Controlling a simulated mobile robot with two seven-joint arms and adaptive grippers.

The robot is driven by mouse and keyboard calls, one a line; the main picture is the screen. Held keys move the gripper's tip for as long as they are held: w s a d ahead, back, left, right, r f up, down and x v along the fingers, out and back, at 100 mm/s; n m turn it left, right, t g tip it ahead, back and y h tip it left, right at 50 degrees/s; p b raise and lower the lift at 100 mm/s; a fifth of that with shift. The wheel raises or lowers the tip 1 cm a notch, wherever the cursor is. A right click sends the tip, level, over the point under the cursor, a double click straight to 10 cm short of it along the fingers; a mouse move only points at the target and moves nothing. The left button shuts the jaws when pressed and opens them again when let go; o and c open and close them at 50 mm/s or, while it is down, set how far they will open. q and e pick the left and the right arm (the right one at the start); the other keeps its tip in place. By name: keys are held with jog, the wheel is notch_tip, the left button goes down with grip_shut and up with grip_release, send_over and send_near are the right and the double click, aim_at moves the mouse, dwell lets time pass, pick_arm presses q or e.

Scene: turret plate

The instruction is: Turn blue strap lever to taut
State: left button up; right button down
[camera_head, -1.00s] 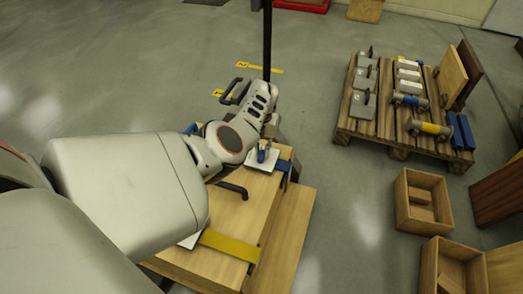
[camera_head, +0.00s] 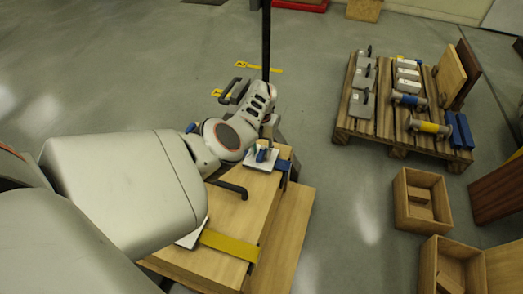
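The blue strap lever (camera_head: 262,155) stands on a white plate (camera_head: 255,165) at the far end of a wooden box. A blue strap (camera_head: 284,167) runs over the box edge to its right. My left gripper (camera_head: 269,136) is right at the lever, pointing down over it. The fingers are small and partly hidden by my wrist. I cannot tell whether they touch the lever or how far they are open. A yellow strap (camera_head: 228,246) crosses the box's near end, beside another white plate (camera_head: 192,236) partly hidden by my arm. My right gripper is not in view.
A black bar handle (camera_head: 230,188) sticks up from the box (camera_head: 255,205) between the straps. A pallet (camera_head: 388,138) with grey blocks and rolled straps stands at the back right. Open wooden crates (camera_head: 421,202) stand at the right. The floor between is clear.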

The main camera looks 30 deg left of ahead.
aim_at(261, 152)
pick_arm(q)
jog(key=shift+r, duration=0.15)
jog(key=shift+r, duration=0.2)
notch_tip(261, 152, up, 11)
jog(key=shift+r, duration=0.15)
dwell(0.3)
dwell(0.4)
